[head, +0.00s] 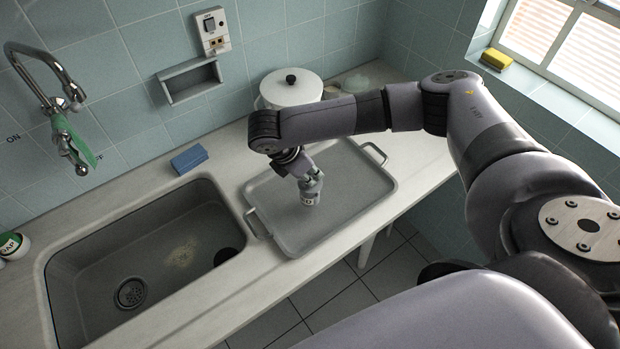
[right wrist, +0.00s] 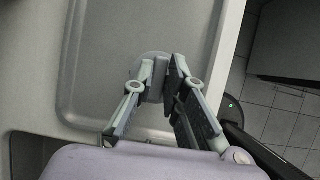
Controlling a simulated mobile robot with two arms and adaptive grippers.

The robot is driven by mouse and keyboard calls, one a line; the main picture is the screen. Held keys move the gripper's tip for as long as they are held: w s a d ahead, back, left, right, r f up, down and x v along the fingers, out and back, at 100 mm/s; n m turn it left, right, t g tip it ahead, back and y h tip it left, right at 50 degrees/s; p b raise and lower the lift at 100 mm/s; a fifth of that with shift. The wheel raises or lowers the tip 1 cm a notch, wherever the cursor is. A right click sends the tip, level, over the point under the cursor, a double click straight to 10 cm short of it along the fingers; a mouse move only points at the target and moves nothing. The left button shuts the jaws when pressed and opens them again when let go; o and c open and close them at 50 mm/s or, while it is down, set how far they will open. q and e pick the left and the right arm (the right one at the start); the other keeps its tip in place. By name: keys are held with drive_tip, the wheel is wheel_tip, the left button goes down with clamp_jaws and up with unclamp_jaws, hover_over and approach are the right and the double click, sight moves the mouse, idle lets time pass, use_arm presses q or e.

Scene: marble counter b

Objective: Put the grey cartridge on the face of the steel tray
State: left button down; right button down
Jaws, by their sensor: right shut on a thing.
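The steel tray (head: 280,220) lies on the counter right of the sink, with a handle at each end. It also shows in the right wrist view (right wrist: 110,50). My right gripper (head: 310,180) points down over the middle of the tray. It is shut on the grey cartridge (head: 311,196), which is upright with a pale label low on its side. In the right wrist view the cartridge (right wrist: 155,58) shows between the fingers (right wrist: 165,75), which partly hide it. The cartridge is at or just above the tray's face; I cannot tell whether it touches. My left gripper is not in view.
A sink (head: 150,255) with a faucet (head: 60,100) is at left. A blue sponge (head: 189,158) lies behind the sink. A white lidded pot (head: 290,90) stands behind the tray. The tray's face around the cartridge is clear.

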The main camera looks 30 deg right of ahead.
wheel_tip(320, 180, down, 3)
drive_tip(key=shift+f, duration=0.15)
drive_tip(key=c, duration=1.6)
unclamp_jaws()
drive_tip(key=b+v, duration=0.2)
drive_tip(key=v, duration=1)
drive_tip(key=shift+b, duration=0.3)
